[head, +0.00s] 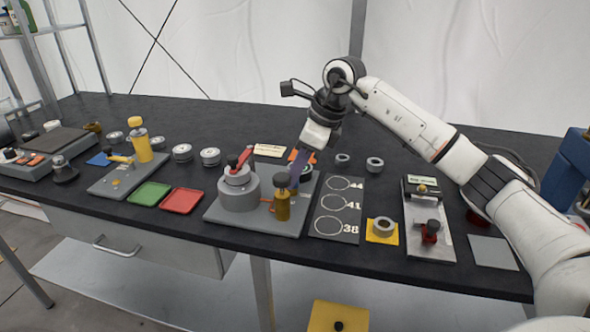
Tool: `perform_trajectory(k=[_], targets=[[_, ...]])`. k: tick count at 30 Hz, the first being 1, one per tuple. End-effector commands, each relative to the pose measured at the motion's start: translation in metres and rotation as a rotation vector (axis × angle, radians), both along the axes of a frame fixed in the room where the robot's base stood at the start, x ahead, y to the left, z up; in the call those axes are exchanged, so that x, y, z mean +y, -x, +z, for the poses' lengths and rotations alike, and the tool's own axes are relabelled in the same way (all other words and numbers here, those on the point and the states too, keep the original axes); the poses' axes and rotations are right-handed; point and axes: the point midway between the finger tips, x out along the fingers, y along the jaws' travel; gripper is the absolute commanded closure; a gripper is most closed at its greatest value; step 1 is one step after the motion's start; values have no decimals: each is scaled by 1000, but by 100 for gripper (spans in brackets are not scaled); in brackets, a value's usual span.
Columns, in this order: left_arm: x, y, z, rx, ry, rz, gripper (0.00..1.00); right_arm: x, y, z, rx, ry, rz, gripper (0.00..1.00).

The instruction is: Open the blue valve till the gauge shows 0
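My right gripper (303,160) comes down from the arm at the right, over the back right of a grey base plate (246,222). A blue-purple strip shows at its tip. I cannot tell whether it is a finger or the blue valve's handle, nor whether the fingers are open or touching anything. On the plate stand a grey round housing (238,192) with a red lever (242,160) on top and a brass cylinder (282,207) with a dark cap. No gauge reading can be made out. My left gripper is out of view.
Left of the plate lie a red tray (182,201), a green tray (150,195) and a board with a yellow cylinder (141,146). Right of it are a dark board with circles (334,226), a ring on a yellow pad (382,237) and a plate with a red device (430,232).

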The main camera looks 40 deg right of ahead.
Motion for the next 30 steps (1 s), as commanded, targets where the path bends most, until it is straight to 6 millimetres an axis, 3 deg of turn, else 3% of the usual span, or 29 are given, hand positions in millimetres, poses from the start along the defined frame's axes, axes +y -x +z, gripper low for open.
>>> perform_trajectory(k=[30], targets=[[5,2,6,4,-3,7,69,6,-1,1,-4,1,-952,100]])
